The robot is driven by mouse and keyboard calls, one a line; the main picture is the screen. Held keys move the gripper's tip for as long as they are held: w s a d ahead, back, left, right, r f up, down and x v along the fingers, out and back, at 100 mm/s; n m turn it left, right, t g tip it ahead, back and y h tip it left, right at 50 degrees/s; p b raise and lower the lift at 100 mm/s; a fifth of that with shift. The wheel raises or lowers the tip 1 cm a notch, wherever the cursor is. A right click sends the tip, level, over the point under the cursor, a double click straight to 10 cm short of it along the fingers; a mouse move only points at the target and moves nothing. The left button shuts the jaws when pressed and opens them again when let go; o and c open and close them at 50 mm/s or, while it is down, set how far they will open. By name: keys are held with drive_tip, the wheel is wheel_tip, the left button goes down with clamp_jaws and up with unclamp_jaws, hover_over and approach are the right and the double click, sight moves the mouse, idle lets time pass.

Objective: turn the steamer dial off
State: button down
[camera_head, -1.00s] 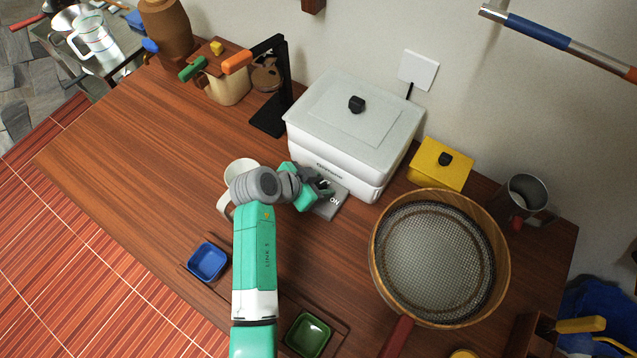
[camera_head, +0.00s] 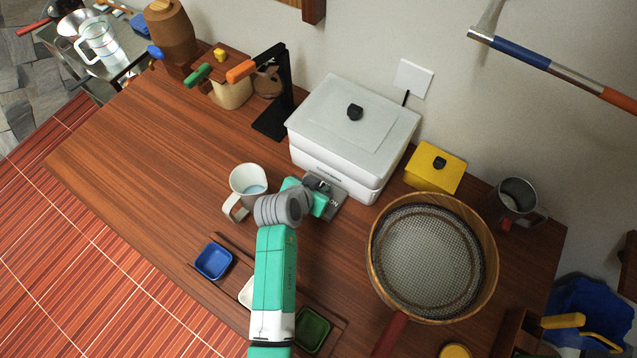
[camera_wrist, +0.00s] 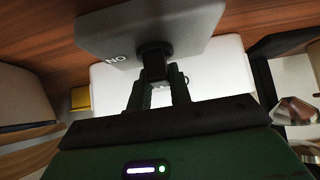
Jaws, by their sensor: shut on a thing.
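The steamer (camera_head: 337,172) is a white box with a pale lid and a black lid knob, near the wall. A grey control panel (camera_head: 332,203) marked "ON" juts from its front; it also shows in the wrist view (camera_wrist: 205,25), with the lettering upside down. The black dial (camera_wrist: 154,48) stands out from the middle of this panel. My gripper (camera_wrist: 158,80) is shut on the dial, one dark finger on each side. In the head view my gripper (camera_head: 322,188) hides the dial. The dial's exact pointer position cannot be told.
A white mug (camera_head: 247,186) stands close left of my wrist. A round sieve (camera_head: 492,262) lies to the right, a yellow box (camera_head: 434,174) behind it. Small blue (camera_head: 214,261) and green (camera_head: 313,329) dishes lie at the front.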

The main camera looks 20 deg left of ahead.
drive_tip(key=c, duration=1.3)
unclamp_jaws()
drive_tip(key=p+v, duration=0.2)
drive_tip(key=v, duration=0.6)
